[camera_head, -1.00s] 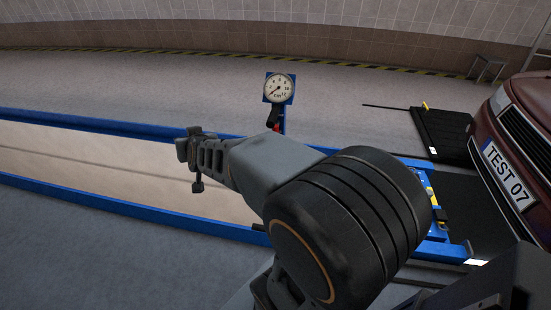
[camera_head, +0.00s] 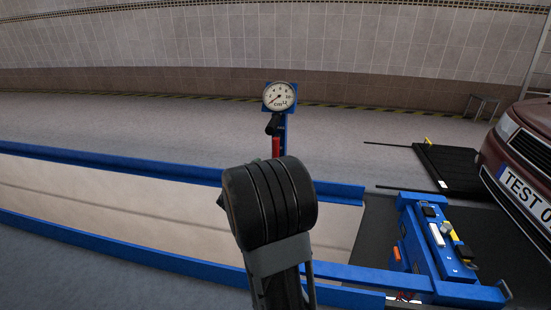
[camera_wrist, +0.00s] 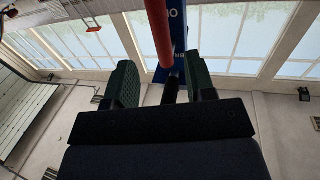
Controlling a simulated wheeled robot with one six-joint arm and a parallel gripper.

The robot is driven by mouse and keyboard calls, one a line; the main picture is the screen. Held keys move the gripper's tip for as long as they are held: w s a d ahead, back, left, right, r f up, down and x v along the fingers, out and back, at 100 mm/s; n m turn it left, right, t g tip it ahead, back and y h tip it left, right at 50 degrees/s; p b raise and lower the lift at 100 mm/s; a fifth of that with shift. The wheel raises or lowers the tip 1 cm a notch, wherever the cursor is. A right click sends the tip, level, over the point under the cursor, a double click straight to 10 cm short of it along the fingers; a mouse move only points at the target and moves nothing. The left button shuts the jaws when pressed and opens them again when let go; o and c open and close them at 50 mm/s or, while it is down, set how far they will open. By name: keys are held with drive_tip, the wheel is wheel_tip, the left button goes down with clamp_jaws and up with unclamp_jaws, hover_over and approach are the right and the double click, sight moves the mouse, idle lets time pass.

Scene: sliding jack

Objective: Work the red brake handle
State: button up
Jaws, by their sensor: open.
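The red brake handle (camera_head: 276,146) stands in front of the blue post under the round gauge (camera_head: 280,96) in the head view. Its lower end is hidden behind my arm. In the wrist view the red handle (camera_wrist: 158,32) reaches in from the top, in front of the blue post (camera_wrist: 179,28). My gripper (camera_wrist: 161,75) is open, with one dark green finger on each side of the handle's line. A black rod shows between the fingers. I cannot tell whether the handle itself is between them or beyond their tips. My arm hides the gripper in the head view.
The blue jack frame (camera_head: 120,167) runs along a pit. The blue jack unit (camera_head: 424,250) with several fittings stands at right. A dark red car (camera_head: 526,155) is at far right, near a black panel (camera_head: 455,168). Open floor lies behind the post.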

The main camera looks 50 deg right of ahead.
sight(275, 155)
drive_tip(key=b+x, duration=0.1)
drive_tip(key=x, duration=0.7)
drive_tip(key=shift+w+d, duration=0.15)
drive_tip(key=shift+d, duration=0.2)
drive_tip(key=shift+c, duration=0.2)
clamp_jaws()
